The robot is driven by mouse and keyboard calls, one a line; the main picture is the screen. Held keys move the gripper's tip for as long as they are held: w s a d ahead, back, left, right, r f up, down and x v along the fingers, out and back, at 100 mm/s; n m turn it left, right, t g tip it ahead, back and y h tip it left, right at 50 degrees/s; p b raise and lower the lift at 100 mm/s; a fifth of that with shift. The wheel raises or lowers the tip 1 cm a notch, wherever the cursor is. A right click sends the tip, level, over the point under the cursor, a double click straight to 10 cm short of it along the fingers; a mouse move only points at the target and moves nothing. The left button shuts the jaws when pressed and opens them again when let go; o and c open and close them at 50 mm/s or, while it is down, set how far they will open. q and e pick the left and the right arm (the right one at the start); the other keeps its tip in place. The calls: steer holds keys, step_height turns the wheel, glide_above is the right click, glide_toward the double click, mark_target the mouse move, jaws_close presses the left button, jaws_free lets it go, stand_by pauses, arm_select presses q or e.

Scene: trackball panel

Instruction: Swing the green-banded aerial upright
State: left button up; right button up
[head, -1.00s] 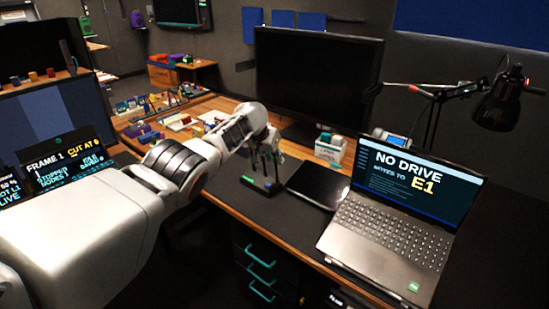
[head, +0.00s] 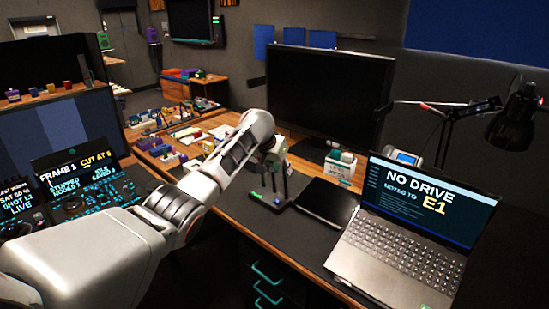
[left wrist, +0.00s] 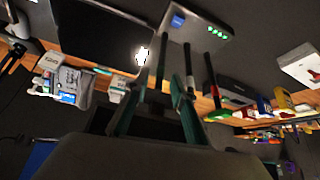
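A small flat box with green lights (head: 264,198) stands on the dark desk mat, with upright-looking dark aerials partly hidden by my left gripper (head: 276,168). In the left wrist view the box (left wrist: 207,20) is at the top, with several aerials pointing down the picture. My right gripper is out of view.
An open laptop (head: 400,235) and a flat black pad (head: 328,199) lie right of the box. A large monitor (head: 328,95) and a white container (head: 340,165) stand behind. Small coloured items crowd the wooden bench (head: 170,160) at left.

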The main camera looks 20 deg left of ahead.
arm_select(q)
steer(key=v, duration=0.8)
steer(key=shift+s+a, duration=0.1)
steer(key=s+a+f+m+y, duration=0.1)
steer(key=s+f+m+y, duration=0.2)
steer(key=s+f, duration=1.75)
steer(key=s+a+m+y, duration=0.1)
steer(key=s+a, duration=0.2)
steer(key=s, duration=1)
steer(key=s+a+m+y, duration=0.2)
steer(key=s+a, duration=0.1)
steer(key=s, duration=1)
steer(key=w+d+f+n+t+h, duration=0.1)
steer(key=d+f+n+t+h, duration=0.2)
steer(key=d+f+h, duration=0.4)
steer(key=d+f+t, duration=0.1)
steer(key=d+f, duration=0.6)
steer(key=d, duration=0.2)
steer(key=shift+h, duration=0.3)
